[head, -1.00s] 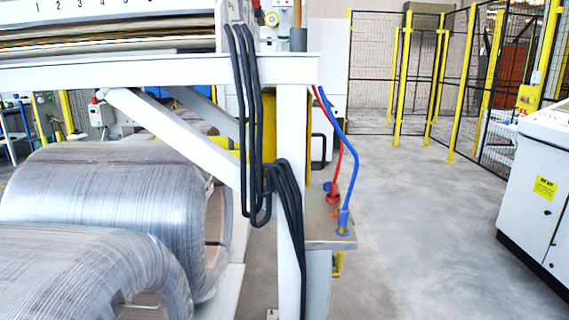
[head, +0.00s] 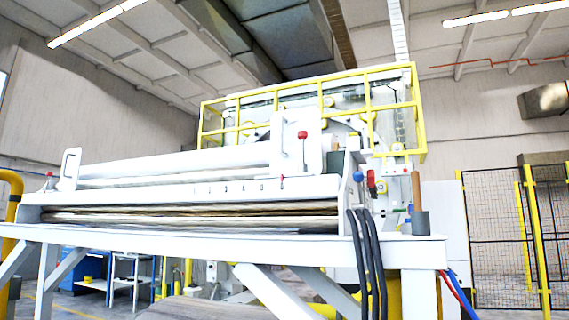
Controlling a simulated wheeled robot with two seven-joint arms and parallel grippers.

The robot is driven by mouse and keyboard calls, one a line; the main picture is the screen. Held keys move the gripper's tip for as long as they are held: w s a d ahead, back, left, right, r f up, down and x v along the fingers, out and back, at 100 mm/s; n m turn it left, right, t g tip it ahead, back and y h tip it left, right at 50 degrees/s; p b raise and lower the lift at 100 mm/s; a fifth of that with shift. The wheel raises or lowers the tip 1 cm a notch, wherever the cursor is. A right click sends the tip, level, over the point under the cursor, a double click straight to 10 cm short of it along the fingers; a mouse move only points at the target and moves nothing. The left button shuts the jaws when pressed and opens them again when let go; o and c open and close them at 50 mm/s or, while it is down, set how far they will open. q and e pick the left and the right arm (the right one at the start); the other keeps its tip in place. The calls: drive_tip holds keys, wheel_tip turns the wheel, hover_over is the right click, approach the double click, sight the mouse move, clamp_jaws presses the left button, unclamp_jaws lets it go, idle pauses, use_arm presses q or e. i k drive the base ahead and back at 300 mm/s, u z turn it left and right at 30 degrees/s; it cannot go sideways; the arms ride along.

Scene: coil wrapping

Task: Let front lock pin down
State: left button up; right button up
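A white roller machine (head: 230,235) with a white frame fills the middle of the head view. At its right end stands a dark grey cylinder (head: 420,223) with a brown rod (head: 416,190) rising above it. A blue knob (head: 358,176) and a red handle (head: 371,183) sit on the end plate beside it. A red knob (head: 302,135) is on a white upright plate further back. I cannot tell which of these parts, if any, is the front lock pin. Neither of my grippers is in view.
Black cables (head: 367,260) hang over the frame's right end, with red and blue hoses (head: 458,290) beside them. A yellow railing (head: 315,80) surrounds the taller machine behind. A mesh fence (head: 500,235) stands at the right. Blue shelving (head: 85,268) is at the lower left.

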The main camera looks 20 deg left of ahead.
sight(302, 134)
drive_tip(key=k, duration=0.5)
drive_tip(key=z, duration=1.4)
drive_tip(key=i, duration=0.7)
drive_tip(key=u, duration=1.55)
